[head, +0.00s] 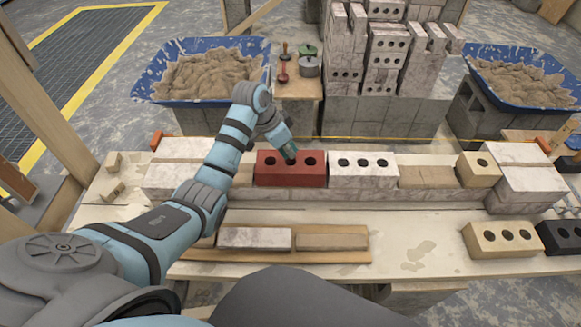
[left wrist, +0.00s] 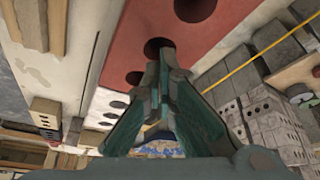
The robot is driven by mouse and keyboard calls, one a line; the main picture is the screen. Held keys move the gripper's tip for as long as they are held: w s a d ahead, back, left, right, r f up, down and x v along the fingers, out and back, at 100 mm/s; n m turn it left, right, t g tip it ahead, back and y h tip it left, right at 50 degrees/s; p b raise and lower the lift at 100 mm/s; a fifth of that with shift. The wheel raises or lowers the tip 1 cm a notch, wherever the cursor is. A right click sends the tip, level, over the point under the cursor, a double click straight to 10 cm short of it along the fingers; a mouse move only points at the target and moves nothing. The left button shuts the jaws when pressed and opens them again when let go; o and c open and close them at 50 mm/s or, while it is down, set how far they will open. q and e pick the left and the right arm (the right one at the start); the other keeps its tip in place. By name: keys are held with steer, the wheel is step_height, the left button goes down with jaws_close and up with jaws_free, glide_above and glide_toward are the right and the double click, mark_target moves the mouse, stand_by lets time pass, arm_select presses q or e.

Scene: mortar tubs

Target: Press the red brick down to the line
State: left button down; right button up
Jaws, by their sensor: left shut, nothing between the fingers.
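The red brick (head: 290,172) with round holes lies on the low brick course in the head view, left of a white brick (head: 362,172). My left gripper (head: 289,153) is shut and empty, pointing down at the brick's top near its middle hole. In the left wrist view the shut fingers (left wrist: 165,58) are over the red brick (left wrist: 185,40), close to a hole. I cannot tell whether the fingertips touch the brick. A yellow string line (head: 395,139) runs behind the course, between orange blocks. My right gripper is not in view.
Blue mortar tubs (head: 262,75) stand at back left and back right (head: 468,62). Stacked bricks (head: 385,50) stand behind the string. A wooden board (head: 352,256) with two bricks lies in front of the course. Cream and black bricks (head: 562,237) sit at right.

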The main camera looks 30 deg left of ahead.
mark_target(289, 162)
arm_select(q)
steer(key=shift+f, duration=0.65)
steer(key=shift+s+d+f+p, duration=0.1)
steer(key=shift+s+f+p, duration=0.1)
steer(key=shift+f+p, duration=0.15)
stand_by(2.0)
step_height(289, 162, up, 6)
steer(key=p, duration=0.6)
steer(key=shift+w+f, duration=0.1)
steer(key=shift+f, duration=0.2)
